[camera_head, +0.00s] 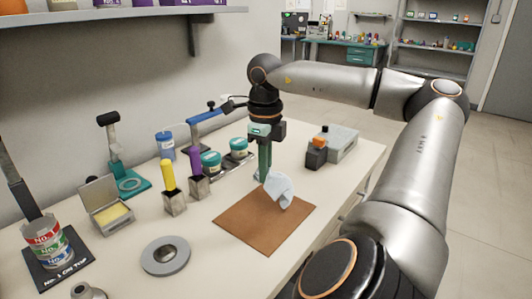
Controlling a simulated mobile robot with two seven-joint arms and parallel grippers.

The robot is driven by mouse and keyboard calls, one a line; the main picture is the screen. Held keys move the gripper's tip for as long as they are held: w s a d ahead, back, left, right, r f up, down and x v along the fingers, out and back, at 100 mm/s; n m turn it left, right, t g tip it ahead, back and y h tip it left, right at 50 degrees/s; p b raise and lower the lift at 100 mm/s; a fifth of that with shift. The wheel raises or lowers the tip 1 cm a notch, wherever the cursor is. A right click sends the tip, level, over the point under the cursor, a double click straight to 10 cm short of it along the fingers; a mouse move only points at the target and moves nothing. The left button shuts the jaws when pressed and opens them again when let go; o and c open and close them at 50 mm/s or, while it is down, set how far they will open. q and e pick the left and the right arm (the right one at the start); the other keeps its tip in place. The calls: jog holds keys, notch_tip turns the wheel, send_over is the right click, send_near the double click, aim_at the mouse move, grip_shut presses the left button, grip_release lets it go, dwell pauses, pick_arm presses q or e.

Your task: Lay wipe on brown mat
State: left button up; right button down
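The brown mat (254,227) lies flat near the table's front edge, right of the middle. My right gripper (265,175) points down above the mat's back part. The light blue wipe (279,188) hangs at its fingertips, bunched and draping downward. The gripper looks shut on the wipe. The wipe's lower end is over the mat; I cannot tell whether it touches. My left gripper is not in view.
Left of the mat stand a yellow-handled tool (168,178), a purple-handled tool (196,162) and a grey ring (166,256). A grey device with a black and orange part (316,153) stands right. The mat's left half is bare.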

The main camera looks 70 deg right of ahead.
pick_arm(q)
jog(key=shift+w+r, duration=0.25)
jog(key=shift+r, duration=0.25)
pick_arm(e)
jog(key=shift+s+d, duration=0.1)
jog(key=w+d+f+n, duration=0.1)
jog(key=w+d+n, duration=0.1)
jog(key=w+d, duration=0.35)
jog(key=s+f, duration=0.1)
jog(key=f, duration=0.1)
jog(key=s+a+f, duration=0.1)
jog(key=s+f, duration=0.1)
jog(key=f, duration=0.1)
jog(key=shift+s+a+f, duration=0.3)
jog(key=shift+a+f, duration=0.05)
jog(key=s+a, duration=0.1)
jog(key=a, duration=0.1)
jog(key=s+a+f, duration=0.1)
jog(key=a, duration=0.1)
jog(key=s+a, duration=0.1)
jog(key=a, duration=0.2)
jog(key=shift+s+f, duration=0.25)
jog(key=shift+f, duration=0.1)
jog(key=c, duration=0.6)
grip_release()
